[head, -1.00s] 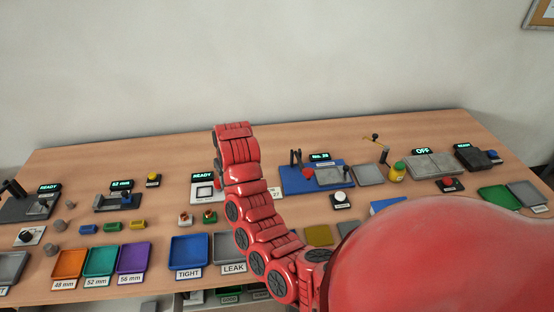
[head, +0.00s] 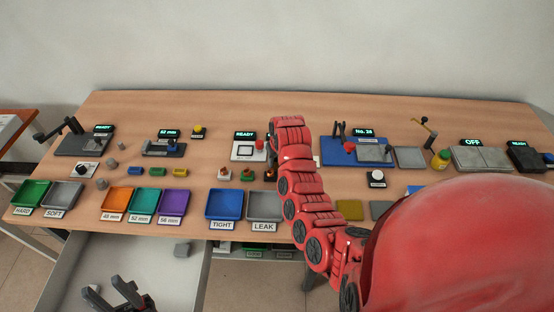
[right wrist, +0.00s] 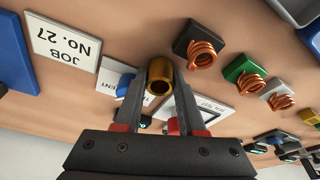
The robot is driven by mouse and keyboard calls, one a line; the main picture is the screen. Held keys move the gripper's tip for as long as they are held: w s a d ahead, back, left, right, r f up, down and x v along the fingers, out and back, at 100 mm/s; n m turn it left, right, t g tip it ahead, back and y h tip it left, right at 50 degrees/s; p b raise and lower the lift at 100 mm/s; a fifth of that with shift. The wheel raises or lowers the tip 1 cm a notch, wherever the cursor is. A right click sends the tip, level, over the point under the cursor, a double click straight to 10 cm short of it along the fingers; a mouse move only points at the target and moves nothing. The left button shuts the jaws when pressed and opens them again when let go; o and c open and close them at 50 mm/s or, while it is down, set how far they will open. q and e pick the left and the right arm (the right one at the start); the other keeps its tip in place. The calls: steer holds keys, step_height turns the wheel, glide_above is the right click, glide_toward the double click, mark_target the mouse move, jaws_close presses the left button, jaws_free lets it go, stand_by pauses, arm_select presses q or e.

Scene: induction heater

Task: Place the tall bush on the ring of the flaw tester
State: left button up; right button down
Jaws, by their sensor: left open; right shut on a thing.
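My right gripper (right wrist: 165,90) is shut on a brass, hollow bush (right wrist: 158,72), seen in the right wrist view with its open end toward the camera. In the head view my right gripper is mostly hidden by my red arm. A white plate with a dark square outline (head: 246,152) and a READY display, which looks like the flaw tester, lies just left of that arm. Part of this plate (right wrist: 203,108) also shows behind the fingers in the right wrist view. I cannot make out its ring clearly. My left gripper (head: 106,288) is open and empty at the bottom left, over an open drawer.
Copper coils on black (right wrist: 200,52), green (right wrist: 245,78) and white (right wrist: 277,98) blocks stand near the bush. Blue TIGHT (head: 224,204) and grey LEAK (head: 265,205) trays are in front.

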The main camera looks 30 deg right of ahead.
steer(key=shift+f, duration=0.15)
steer(key=c, duration=0.8)
jaws_free()
steer(key=shift+o, duration=0.2)
